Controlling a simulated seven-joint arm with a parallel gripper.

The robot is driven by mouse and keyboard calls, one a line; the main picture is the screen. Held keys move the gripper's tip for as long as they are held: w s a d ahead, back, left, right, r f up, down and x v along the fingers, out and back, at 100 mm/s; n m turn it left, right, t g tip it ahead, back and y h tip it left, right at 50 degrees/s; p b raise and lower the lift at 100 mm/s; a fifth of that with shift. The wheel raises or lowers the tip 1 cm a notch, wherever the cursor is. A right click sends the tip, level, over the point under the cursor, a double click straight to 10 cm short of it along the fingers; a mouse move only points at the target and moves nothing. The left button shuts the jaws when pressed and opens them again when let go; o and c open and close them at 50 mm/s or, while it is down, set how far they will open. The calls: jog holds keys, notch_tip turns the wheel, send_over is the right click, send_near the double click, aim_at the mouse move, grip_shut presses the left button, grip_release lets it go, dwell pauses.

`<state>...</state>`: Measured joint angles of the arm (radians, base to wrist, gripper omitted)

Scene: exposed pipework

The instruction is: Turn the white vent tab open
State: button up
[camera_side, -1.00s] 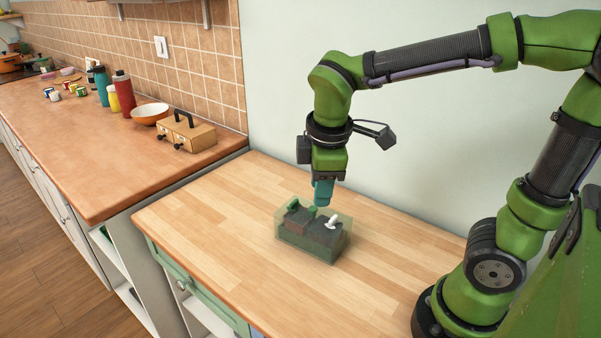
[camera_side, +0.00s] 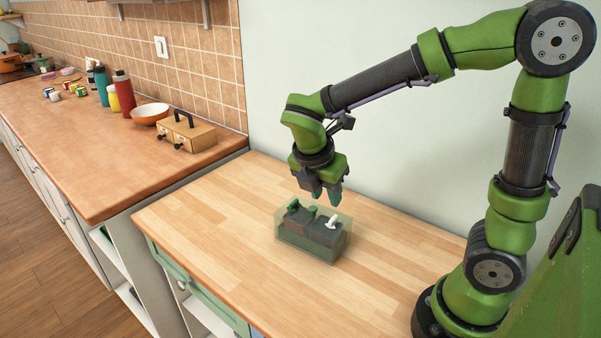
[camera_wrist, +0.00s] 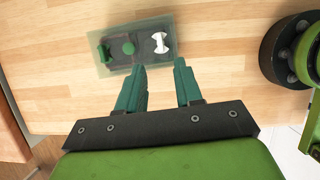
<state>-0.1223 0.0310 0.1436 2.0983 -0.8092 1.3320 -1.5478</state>
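The white vent tab (camera_side: 332,222) sits at the right end of the top of a small dark box with a translucent green casing (camera_side: 312,248). In the wrist view the white tab (camera_wrist: 160,42) stands lengthwise across the box top. A green round knob (camera_wrist: 128,47) and a green tab (camera_wrist: 103,53) sit to its left. My gripper (camera_side: 322,200) is above and behind the box, tilted. In the wrist view its two teal fingers (camera_wrist: 160,80) are apart with nothing between them, and the box lies beyond their tips.
The wooden table around the box is clear. A wall (camera_side: 300,100) rises behind the table.

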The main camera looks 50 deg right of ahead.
aim_at(333, 218)
jog(key=x, duration=0.8)
jog(key=shift+d+f, duration=0.15)
jog(key=shift+f, duration=0.2)
grip_shut()
